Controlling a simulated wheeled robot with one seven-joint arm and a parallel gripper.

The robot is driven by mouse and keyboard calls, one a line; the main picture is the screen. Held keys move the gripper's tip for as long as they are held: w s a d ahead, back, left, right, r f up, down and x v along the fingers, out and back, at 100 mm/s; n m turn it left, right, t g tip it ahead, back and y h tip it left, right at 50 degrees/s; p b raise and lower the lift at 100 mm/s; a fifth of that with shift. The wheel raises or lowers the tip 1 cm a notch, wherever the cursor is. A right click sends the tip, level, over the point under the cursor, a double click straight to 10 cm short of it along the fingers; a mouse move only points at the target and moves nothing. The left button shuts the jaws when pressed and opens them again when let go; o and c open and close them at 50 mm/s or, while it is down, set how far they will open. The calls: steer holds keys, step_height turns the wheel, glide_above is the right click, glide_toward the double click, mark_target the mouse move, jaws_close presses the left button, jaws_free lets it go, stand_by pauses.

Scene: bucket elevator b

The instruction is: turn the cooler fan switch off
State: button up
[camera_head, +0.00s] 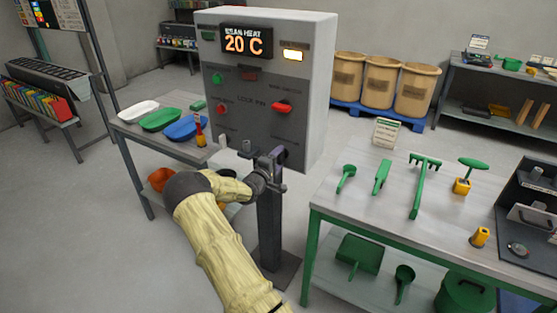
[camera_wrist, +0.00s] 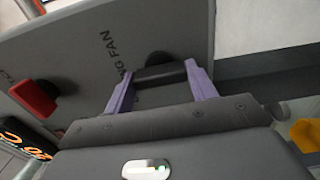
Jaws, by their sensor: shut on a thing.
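The grey front panel (camera_head: 250,130) of the control cabinet stands in the middle of the head view. The wrist view shows a dark cylindrical switch handle (camera_wrist: 160,74) beside lettering that ends in "NG FAN". My gripper (camera_wrist: 158,85) has its two purple fingers at either end of this handle and is shut on it. A round black knob or mount (camera_wrist: 158,58) shows just behind the handle. In the head view my gripper (camera_head: 276,160) is low in front of the cabinet, and my wrist hides most of the handle. The switch position cannot be told.
A red switch handle (camera_head: 281,107) sits higher on the panel; the display (camera_head: 246,42) above reads 20 C. A green-legged table (camera_head: 390,200) with tools stands close on the right. A side table (camera_head: 165,140) with coloured trays stands on the left. A dark post (camera_head: 270,230) stands below my gripper.

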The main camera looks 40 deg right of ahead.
steer(key=o, duration=1)
steer(key=b+v, duration=0.2)
steer(key=v, duration=1.5)
steer(key=shift+s+a+f+b, duration=0.1)
steer(key=shift+s+a+b, duration=0.05)
steer(key=shift+a+b, duration=0.15)
